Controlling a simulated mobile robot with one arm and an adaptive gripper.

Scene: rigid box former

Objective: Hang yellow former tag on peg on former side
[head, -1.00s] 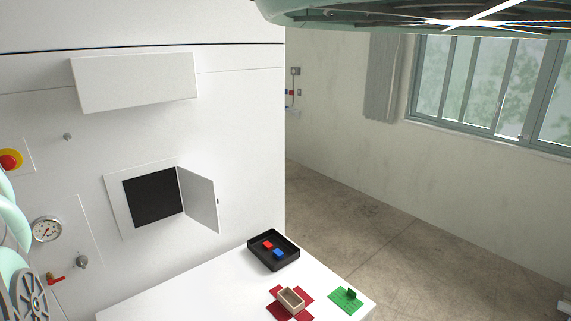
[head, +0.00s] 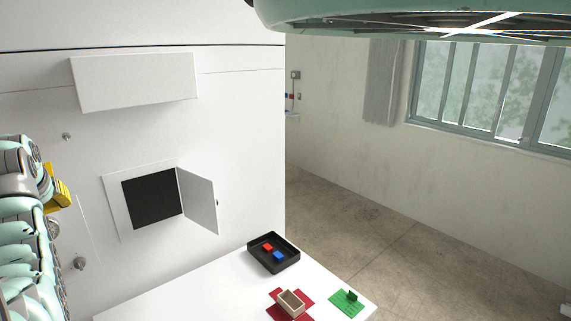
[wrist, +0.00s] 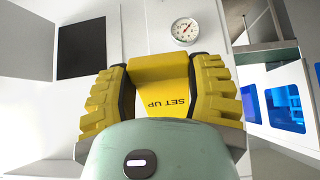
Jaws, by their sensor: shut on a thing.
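My gripper (wrist: 165,70) is shut on the yellow tag (wrist: 172,88), which reads SET UP upside down in the wrist view. The tag sits between the two yellow ribbed fingers. In the head view my gripper (head: 62,194) shows at the left edge, in front of the white former side (head: 235,110); I cannot make out the tag apart from the fingers there. A small metal peg (head: 67,136) sticks out of the former side above and slightly right of the gripper, apart from it. I cannot see the peg in the wrist view.
A hatch door (head: 199,201) stands open beside a dark opening (head: 152,198). A knob (head: 79,263) sticks out lower down. A gauge (wrist: 185,31) is on the wall. A white table (head: 200,292) holds a black tray (head: 291,263), beige box (head: 291,301) and green plate (head: 341,303).

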